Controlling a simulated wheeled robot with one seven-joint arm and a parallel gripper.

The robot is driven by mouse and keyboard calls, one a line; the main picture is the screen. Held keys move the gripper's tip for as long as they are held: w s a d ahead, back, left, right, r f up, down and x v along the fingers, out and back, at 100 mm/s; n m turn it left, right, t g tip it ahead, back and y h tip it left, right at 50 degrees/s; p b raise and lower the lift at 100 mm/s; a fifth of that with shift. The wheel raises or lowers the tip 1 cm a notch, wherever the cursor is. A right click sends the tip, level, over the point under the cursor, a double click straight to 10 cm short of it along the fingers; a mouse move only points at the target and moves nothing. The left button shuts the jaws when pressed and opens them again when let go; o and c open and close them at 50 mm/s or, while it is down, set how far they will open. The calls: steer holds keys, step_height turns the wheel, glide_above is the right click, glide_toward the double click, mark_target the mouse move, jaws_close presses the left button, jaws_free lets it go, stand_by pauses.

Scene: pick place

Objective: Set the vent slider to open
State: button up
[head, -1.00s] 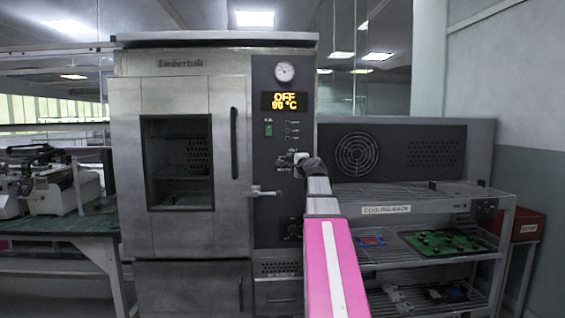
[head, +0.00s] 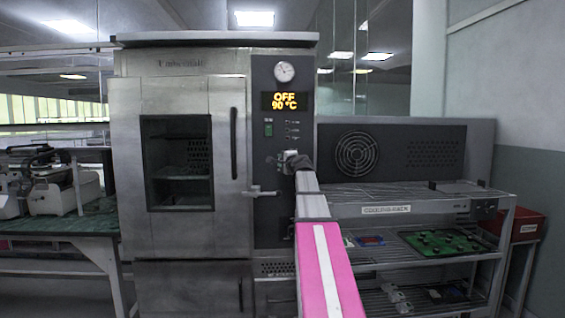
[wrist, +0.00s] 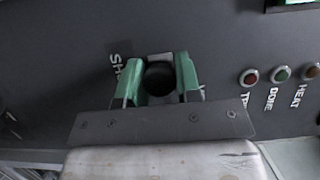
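The vent slider's dark round knob (wrist: 160,78) shows in the wrist view, on the dark control panel, with the partly hidden label SH… (wrist: 117,68) to its left. My gripper (wrist: 160,82) has its green fingers on either side of the knob. Whether they press on it or only surround it cannot be told. A pale plate shows just behind the knob; the rest of the slot is hidden by my fingers. In the head view my gripper (head: 287,160) is in front of the oven's panel, below its display (head: 284,101), and hides the slider there.
The oven (head: 180,90) has a closed windowed door with a vertical handle (head: 234,143) and a latch (head: 262,192) left of and below my gripper. Labelled indicator buttons (wrist: 281,73) lie to the right in the wrist view. A cooling rack (head: 400,197) stands to the right.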

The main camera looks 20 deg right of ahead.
steer(key=s+d, duration=0.1)
steer(key=d, duration=0.2)
steer(key=s+d, duration=0.1)
steer(key=d, duration=0.2)
steer(key=s+d, duration=0.1)
steer(key=d, duration=0.3)
jaws_close()
steer(key=o, duration=1)
jaws_free()
steer(key=shift+d, duration=0.1)
steer(key=shift+o, duration=0.2)
steer(key=shift+s, duration=0.1)
steer(key=s+d, duration=0.1)
steer(key=s, duration=0.9)
steer(key=shift+s, duration=0.25)
steer(key=shift+d, duration=0.1)
